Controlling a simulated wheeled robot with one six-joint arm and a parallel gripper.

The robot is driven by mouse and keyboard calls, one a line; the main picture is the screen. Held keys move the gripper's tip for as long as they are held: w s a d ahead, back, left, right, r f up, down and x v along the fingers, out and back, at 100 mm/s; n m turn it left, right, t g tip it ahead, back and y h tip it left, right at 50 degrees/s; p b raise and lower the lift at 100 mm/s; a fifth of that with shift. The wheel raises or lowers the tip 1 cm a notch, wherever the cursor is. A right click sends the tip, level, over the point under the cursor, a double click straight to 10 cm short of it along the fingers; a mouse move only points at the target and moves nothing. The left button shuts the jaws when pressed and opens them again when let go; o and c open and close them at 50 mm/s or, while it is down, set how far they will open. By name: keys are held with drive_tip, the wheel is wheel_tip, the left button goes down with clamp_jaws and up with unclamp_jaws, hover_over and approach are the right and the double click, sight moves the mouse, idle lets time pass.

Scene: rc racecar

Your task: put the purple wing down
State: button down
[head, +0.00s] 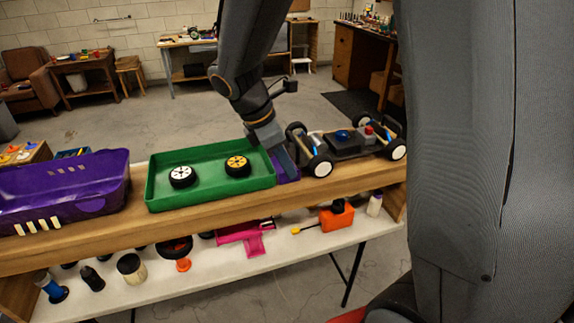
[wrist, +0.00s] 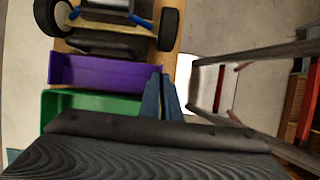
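The purple wing (wrist: 105,72) lies crosswise between the green tray and the car chassis, at bench level. In the head view only part of the wing (head: 290,172) shows, beside my fingers. My gripper (wrist: 162,95) is at the wing's right end in the wrist view, its two blue-grey fingers close together with the wing's thin end between them. In the head view my gripper (head: 287,165) points down at the bench. I cannot tell whether the wing's underside touches the wood.
The green tray (head: 210,202) holds a white-rimmed wheel (head: 182,177) and a yellow-rimmed wheel (head: 237,166). The car chassis (head: 345,143) stands close on the right. A purple car body (head: 65,190) is at the left. Several parts lie on the lower shelf (head: 205,262).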

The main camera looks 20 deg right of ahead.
drive_tip(key=shift+f, duration=0.15)
drive_tip(key=c, duration=2)
unclamp_jaws()
